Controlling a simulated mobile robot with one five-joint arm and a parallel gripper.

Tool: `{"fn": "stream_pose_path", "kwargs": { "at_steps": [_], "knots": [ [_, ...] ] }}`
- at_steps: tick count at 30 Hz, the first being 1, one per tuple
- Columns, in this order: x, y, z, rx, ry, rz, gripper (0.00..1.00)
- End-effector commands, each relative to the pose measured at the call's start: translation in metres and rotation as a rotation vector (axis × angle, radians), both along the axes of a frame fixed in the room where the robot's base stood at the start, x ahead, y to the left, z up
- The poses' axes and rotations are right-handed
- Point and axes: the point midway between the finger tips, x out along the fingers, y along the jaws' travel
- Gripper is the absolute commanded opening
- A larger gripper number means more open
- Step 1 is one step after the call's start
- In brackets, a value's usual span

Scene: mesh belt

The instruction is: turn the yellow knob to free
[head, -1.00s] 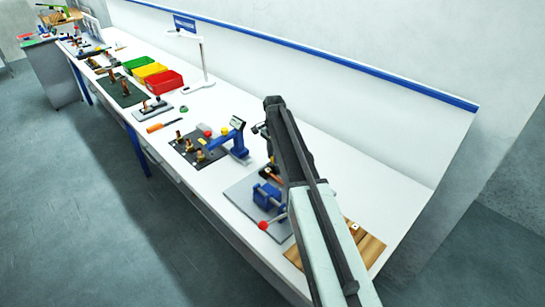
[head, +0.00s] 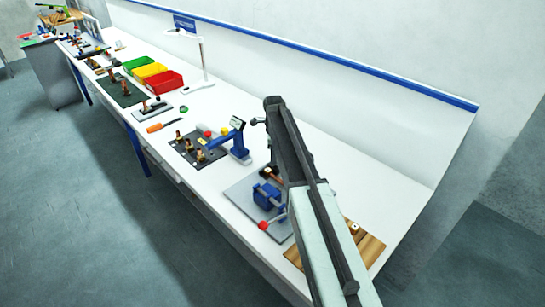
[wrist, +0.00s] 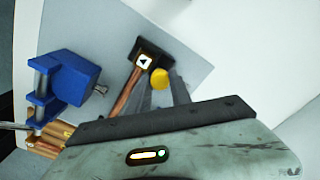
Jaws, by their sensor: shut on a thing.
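The yellow knob (wrist: 159,79) shows in the wrist view as a small round yellow disc between the tips of two grey fingers. My gripper (wrist: 160,92) is shut on it. Close to its left is a black block (wrist: 149,58) with a white plate bearing a dark arrow. The arrow points up and a little left in that view. The fingers hide the knob's sides and its lower part. In the head view my arm covers the place, so the knob cannot be made out there.
A blue vise (head: 267,196) with a red-ended handle stands on the grey plate (head: 240,192); it also shows in the wrist view (wrist: 66,78). A wooden board (head: 374,247) is at the right. Bare white bench lies behind.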

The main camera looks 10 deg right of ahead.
Motion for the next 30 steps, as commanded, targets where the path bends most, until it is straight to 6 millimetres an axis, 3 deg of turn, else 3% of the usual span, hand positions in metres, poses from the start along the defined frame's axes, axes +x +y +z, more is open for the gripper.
{"fn": "stream_pose_path", "kwargs": {
  "at_steps": [16,17,19,30],
  "knots": [
    [-0.0023,0.0004,0.0000,0.000,0.006,-0.026,0.00],
    [-0.0023,0.0004,0.0000,0.000,0.006,-0.026,0.28],
    [-0.0021,0.0004,0.0000,0.001,0.006,-0.026,0.47],
    [-0.0006,0.0000,0.0031,0.000,0.002,-0.026,0.47]
  ]
}}
